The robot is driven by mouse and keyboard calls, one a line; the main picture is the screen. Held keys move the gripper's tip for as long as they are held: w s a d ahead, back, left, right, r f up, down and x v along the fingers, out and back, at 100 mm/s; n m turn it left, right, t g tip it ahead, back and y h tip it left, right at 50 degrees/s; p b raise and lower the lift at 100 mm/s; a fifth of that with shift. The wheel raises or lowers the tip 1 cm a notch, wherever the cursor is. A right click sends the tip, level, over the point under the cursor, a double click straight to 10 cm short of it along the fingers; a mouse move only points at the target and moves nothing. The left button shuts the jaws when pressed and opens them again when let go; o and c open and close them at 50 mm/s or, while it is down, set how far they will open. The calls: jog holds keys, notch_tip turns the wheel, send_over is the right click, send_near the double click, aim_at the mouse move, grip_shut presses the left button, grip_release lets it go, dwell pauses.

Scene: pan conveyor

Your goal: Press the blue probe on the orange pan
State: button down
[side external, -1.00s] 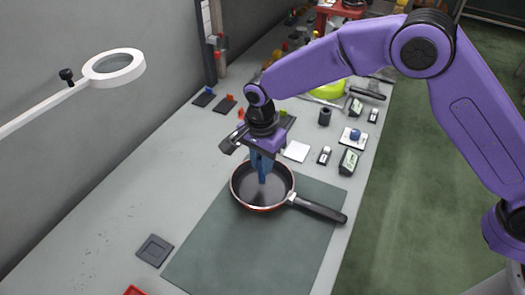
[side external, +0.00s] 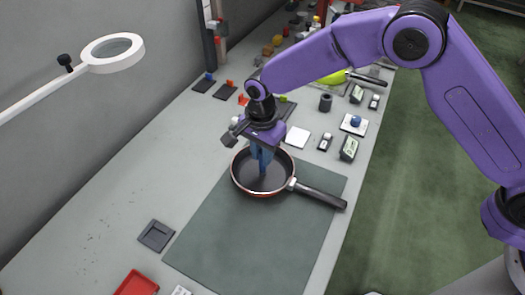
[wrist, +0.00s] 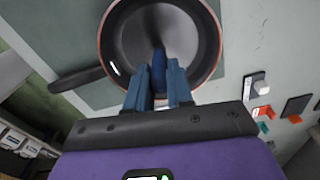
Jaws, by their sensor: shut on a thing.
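The orange-rimmed dark pan (side external: 240,181) sits on the grey-green mat, its black handle pointing right. It fills the top of the wrist view (wrist: 135,45). My gripper (side external: 262,152) is over the pan, pointing down, with blue fingers. In the wrist view the fingers (wrist: 159,88) are shut on the blue probe (wrist: 158,68), which stands between them with its tip toward the pan's floor. In the side view the probe's lower end (side external: 263,168) is inside the pan, at or just above the floor; I cannot tell whether it touches.
The mat (side external: 250,235) is bare in front of the pan. A dark square holder (side external: 156,235) and a red tray (side external: 136,284) lie at the front left. A blue-knobbed white block (side external: 354,124), small meters (side external: 348,149) and a yellow-green pan (side external: 333,77) stand behind.

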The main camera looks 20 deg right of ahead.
jog(key=shift+f, duration=0.6)
dwell(1.5)
jog(key=shift+r, duration=3.55)
